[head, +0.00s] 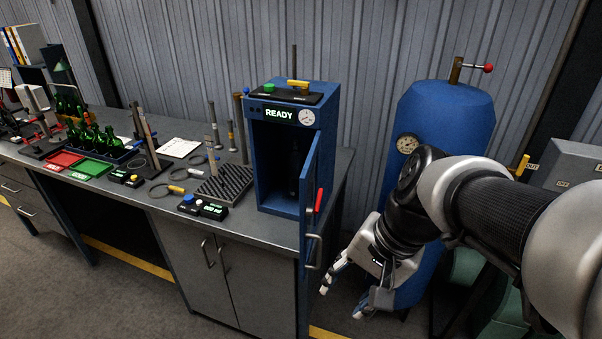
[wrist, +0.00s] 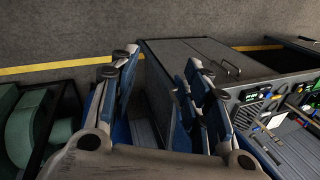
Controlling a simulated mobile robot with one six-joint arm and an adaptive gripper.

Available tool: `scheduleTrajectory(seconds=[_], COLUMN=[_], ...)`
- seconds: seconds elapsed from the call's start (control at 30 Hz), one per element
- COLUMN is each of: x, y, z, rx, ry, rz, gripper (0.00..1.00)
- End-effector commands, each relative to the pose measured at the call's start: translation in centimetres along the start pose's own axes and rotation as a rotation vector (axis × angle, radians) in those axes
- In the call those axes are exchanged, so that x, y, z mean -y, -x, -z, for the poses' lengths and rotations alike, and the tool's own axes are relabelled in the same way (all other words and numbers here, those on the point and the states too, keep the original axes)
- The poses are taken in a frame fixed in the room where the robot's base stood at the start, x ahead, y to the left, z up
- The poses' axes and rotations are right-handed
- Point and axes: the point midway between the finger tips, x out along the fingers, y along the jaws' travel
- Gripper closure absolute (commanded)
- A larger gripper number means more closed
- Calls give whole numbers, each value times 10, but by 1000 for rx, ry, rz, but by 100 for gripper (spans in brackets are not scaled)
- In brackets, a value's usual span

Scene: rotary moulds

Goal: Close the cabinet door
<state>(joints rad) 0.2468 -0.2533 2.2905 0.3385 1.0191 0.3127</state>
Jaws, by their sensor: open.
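The blue cabinet (head: 254,165) stands on the right end of the workbench in the head view, with a lit READY sign and a gauge on its front. Its door (head: 309,180) is open, swung out toward the camera from the right side and seen almost edge-on. The door carries a red lever (head: 318,200) and a metal handle (head: 314,252). A dark upright shape shows inside the cabinet. My gripper (head: 341,302) is open and empty, to the right of the door's lower part, apart from it in the head view. Its spread fingers show in the wrist view (wrist: 163,60).
A blue tank (head: 447,115) with a gauge stands behind my arm. The workbench (head: 340,165) holds green bottles (head: 95,138), a red tray (head: 62,161), a green tray (head: 90,169) and tools left of the cabinet. A grey box (head: 570,168) is at far right. Floor is clear in front.

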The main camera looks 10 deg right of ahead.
Motion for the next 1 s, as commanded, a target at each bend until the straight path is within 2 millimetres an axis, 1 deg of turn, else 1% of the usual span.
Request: scheduleTrajectory(seconds=[0.03,0.17,0.2,0.27,0.3,0.4,0.5,0.6,0.77,0.87,1.0], x=[10,27,31,34,35,35,31,28,30,35,47], y=[15,24,26,28,29,28,26,23,14,1,-24], z=[16,56,70,90,104,133,155,167,171,167,160], rx=[50,166,202,255,288,363,417,451,467,468,467], ry=[-128,-447,-546,-689,-780,-976,-1117,-1199,-1235,-1233,-1230], rz=[18,77,97,125,144,185,217,236,245,242,240], gripper=[63,71,74,78,81,87,94,100,100,100,100])
